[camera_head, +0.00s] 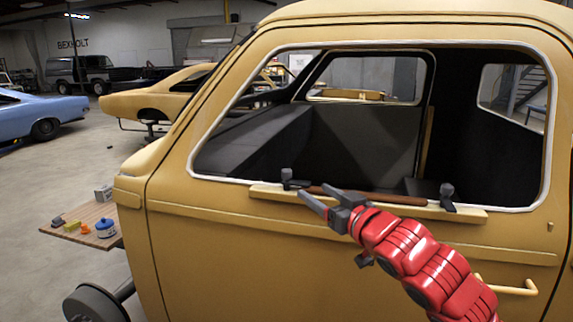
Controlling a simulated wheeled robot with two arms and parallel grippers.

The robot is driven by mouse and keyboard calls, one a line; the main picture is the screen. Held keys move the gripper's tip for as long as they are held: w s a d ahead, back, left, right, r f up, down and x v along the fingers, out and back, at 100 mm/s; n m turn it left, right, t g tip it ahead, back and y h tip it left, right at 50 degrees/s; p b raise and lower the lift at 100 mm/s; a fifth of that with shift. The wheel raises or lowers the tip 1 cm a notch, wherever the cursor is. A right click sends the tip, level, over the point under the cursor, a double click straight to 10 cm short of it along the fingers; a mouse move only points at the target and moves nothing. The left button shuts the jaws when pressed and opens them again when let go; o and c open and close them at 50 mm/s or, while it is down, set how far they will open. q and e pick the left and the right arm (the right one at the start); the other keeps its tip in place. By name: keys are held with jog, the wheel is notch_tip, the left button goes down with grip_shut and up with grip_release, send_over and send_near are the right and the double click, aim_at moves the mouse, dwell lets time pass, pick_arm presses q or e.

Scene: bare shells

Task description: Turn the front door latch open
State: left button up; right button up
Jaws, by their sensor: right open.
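The front door (230,245) is a tan, bare car door with a white-edged window opening, and it looks closed. A yellow pull-shaped handle (507,288) sits low on its right side, partly behind my red right arm. A brown bar (390,197) with dark end fittings lies along a pale ledge (270,194) under the window. I cannot tell for sure which part is the latch. My right gripper (319,198) is open and empty, with its fingers pointing up and left in front of the ledge's left half. Whether it touches the bar is unclear. My left gripper is not in view.
A blue car (38,112) and a tan shell (160,98) are further back. The left floor is mostly clear.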

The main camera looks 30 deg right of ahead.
aim_at(289, 175)
jog(key=w+p, duration=0.3)
jog(key=w, duration=0.1)
jog(key=w+p, duration=0.3)
jog(key=w, duration=0.2)
jog(key=w+p, duration=0.3)
jog(key=w, duration=0.1)
jog(key=shift+w+d+r, duration=0.1)
jog(key=shift+w+d, duration=0.1)
jog(key=shift+d, duration=0.2)
grip_shut()
